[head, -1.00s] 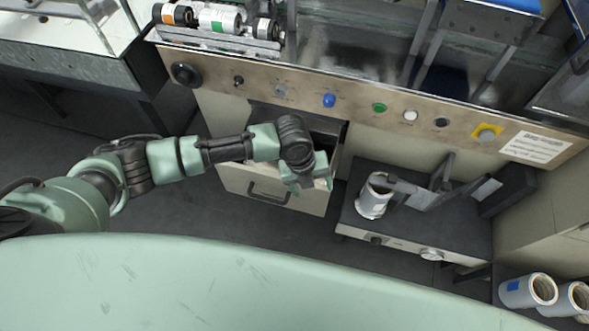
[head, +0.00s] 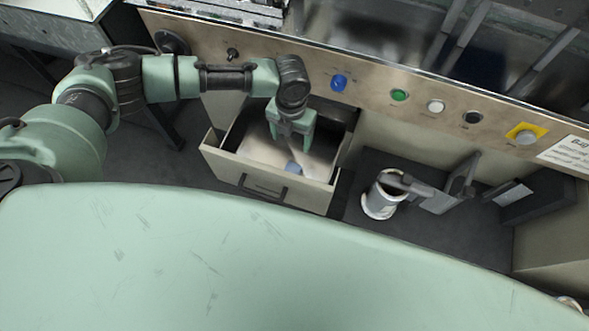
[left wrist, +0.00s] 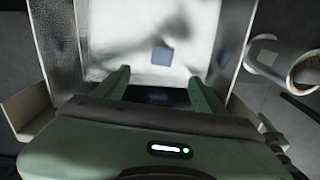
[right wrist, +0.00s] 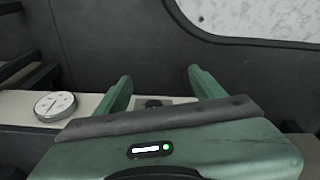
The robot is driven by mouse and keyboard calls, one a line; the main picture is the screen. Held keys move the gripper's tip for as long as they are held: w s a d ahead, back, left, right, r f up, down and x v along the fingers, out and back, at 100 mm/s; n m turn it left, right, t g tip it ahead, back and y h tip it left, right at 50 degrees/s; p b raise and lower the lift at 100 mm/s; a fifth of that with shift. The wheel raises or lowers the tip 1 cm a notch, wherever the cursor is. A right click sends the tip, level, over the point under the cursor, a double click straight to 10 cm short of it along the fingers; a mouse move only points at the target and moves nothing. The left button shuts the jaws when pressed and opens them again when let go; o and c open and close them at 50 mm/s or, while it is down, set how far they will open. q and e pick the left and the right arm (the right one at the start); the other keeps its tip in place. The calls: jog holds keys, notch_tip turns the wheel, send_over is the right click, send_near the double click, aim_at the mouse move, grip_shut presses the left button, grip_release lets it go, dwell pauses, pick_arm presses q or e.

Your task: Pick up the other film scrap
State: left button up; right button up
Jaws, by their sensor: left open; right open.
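A small blue-grey square piece (head: 292,168), which looks like the film scrap, lies on the pale floor of the open drawer (head: 222,156). In the left wrist view the piece (left wrist: 162,56) shows just beyond and between the fingertips, apart from them. My left gripper (head: 292,140) points down over the drawer, open and empty, toward the back of the drawer from the piece. It also shows open in the left wrist view (left wrist: 158,78). My right gripper (right wrist: 160,76) is open and empty in the right wrist view and is outside the head view.
The machine's control panel (head: 300,78) with coloured buttons runs behind the drawer. To the right, a white roll (head: 380,198) stands on a dark platform with metal brackets. Drawer walls surround the piece. A round dial (right wrist: 55,106) is left of my right gripper.

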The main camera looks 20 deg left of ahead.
pick_arm(q)
jog(key=b, duration=0.6)
send_over(294, 166)
jog(key=f, duration=0.8)
jog(key=shift+w+a, duration=0.3)
jog(key=shift+a, duration=0.05)
jog(key=shift+f+b, duration=0.15)
jog(key=shift+b, duration=0.15)
jog(key=f, duration=0.2)
jog(key=f+b, duration=0.1)
jog(key=f, duration=0.4)
jog(key=shift+s+d+b, duration=0.25)
jog(key=shift+d+b, duration=0.1)
jog(key=shift+b, duration=0.05)
jog(key=shift+f, duration=0.25)
jog(key=c, duration=1.4)
pick_arm(e)
jog(key=w+r+t, duration=0.1)
jog(key=w+r, duration=0.5)
jog(key=r, duration=0.4)
jog(key=shift+a+r, duration=0.3)
